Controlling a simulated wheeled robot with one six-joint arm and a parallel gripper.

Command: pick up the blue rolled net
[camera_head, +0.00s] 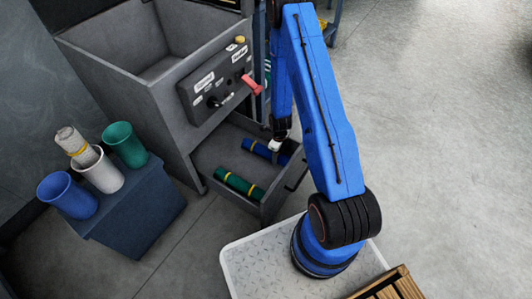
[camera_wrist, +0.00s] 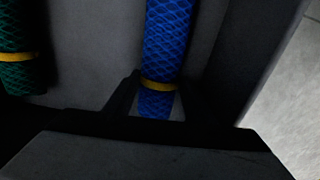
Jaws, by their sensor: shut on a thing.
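The blue rolled net (camera_head: 257,149) lies in the open grey drawer (camera_head: 213,153) under the machine. In the wrist view the blue net (camera_wrist: 166,45) runs up the middle, with a yellow band around it near my fingers. My gripper (camera_head: 277,146) reaches down into the drawer at the net's right part. In the wrist view my gripper (camera_wrist: 158,98) has a dark finger on each side of the net, shut on it near the yellow band. A green rolled net (camera_head: 239,186) with yellow bands lies in the same drawer, nearer the front; it also shows in the wrist view (camera_wrist: 17,50).
A grey machine (camera_head: 125,85) with a control panel (camera_head: 216,79) and red lever stands above the drawer. A dark blue stand (camera_head: 140,205) at left bears a blue cup (camera_head: 67,194), a white cup (camera_head: 103,174) holding a pale rolled net (camera_head: 76,146), and a green cup (camera_head: 125,144). Floor at right is clear.

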